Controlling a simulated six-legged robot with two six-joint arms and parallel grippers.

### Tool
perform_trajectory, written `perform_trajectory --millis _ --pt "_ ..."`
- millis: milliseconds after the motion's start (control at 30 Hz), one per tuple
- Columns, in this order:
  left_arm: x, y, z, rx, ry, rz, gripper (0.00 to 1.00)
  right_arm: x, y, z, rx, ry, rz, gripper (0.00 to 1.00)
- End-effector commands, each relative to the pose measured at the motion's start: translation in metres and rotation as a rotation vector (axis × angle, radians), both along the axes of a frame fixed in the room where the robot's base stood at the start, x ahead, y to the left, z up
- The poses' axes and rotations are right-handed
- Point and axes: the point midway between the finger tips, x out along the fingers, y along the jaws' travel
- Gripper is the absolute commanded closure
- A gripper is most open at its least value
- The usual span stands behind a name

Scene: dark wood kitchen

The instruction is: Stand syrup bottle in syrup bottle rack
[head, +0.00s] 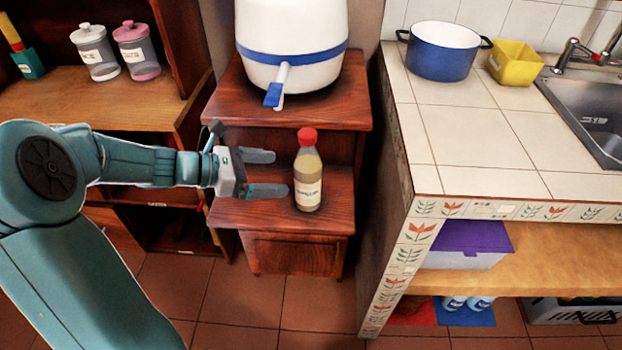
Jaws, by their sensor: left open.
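The syrup bottle (308,176) has a red cap, a pale yellowish body and a white label. It stands upright on the lower wooden step of the small dark cabinet (240,213). My left gripper (283,174) comes in from the left, just left of the bottle. It is open, its two fingers pointing right toward the bottle, with nothing between them. I cannot tell whether a fingertip touches the bottle. I cannot make out a syrup bottle rack for certain in this view. My right gripper is not in view.
A white dispenser with a blue band (292,30) stands on the cabinet's upper step. On the right, a tiled counter (465,125) holds a blue pot (442,58), a yellow container (514,65) and a sink (590,105). A purple-lidded box (466,245) sits on the shelf below.

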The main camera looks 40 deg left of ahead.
Motion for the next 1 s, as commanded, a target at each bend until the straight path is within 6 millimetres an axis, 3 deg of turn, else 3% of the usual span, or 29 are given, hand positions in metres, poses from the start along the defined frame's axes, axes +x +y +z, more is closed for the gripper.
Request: perform_trajectory --millis 100,367,600,933,1000 --pt "0.018 -0.013 -0.012 0.000 0.000 -0.003 0.05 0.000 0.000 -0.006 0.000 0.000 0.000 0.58" --pt "0.037 -0.026 -0.020 0.002 0.001 -0.001 0.05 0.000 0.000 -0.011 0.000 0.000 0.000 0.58" --pt "0.067 -0.047 -0.035 0.001 0.001 -0.002 0.05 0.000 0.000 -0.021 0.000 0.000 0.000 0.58" --pt "0.073 -0.052 -0.037 0.002 0.001 0.001 0.05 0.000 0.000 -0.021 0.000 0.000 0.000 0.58" --pt "0.073 -0.052 -0.037 0.002 0.001 0.001 0.28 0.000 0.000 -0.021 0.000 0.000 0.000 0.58"
